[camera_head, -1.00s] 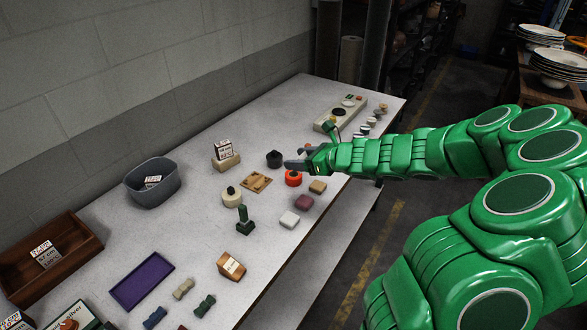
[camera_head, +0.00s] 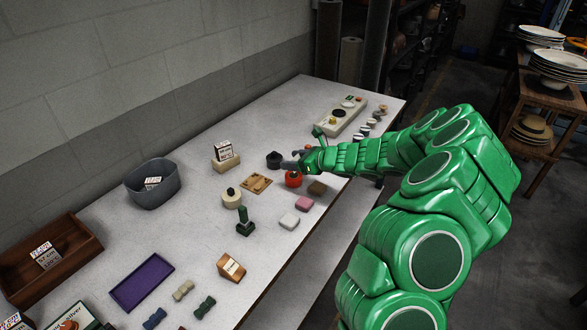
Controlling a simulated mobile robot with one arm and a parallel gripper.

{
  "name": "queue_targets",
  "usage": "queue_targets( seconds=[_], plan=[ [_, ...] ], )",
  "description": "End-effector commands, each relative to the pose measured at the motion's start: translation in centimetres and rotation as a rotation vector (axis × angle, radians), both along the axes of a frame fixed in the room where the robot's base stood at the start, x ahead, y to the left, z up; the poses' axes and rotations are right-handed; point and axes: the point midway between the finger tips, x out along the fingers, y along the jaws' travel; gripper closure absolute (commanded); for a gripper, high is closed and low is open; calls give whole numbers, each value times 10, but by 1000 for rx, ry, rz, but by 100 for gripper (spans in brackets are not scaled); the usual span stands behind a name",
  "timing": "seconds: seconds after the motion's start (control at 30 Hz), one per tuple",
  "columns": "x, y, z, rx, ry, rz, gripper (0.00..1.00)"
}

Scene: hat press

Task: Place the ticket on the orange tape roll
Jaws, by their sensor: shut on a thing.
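The orange tape roll (camera_head: 293,180) stands on the grey table near its right edge, with a dark centre on top. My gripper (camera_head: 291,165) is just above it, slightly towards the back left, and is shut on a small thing. That thing is too small and hidden to make out clearly; I take it to be the ticket. I cannot tell whether it touches the roll. A black roll (camera_head: 274,159) stands close behind, left of my fingertips, and a cream roll (camera_head: 231,199) stands farther left.
Near the roll are a wooden plate (camera_head: 256,183), a brown block (camera_head: 317,188), a pink block (camera_head: 304,203) and a white block (camera_head: 289,221). A grey bin (camera_head: 140,197), a wooden tray (camera_head: 85,240) and a purple tray (camera_head: 142,281) stand left.

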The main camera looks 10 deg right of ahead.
Motion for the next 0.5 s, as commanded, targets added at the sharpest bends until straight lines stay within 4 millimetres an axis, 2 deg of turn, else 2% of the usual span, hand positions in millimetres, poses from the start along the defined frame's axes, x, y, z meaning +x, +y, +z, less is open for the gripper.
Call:
queue_targets(
  seconds=[0.27, 0.5],
  plan=[
    [7, 0, -10, 0, 1, -1, 66],
    [6, 0, -38, 1, 4, 1, 66]
  ],
)
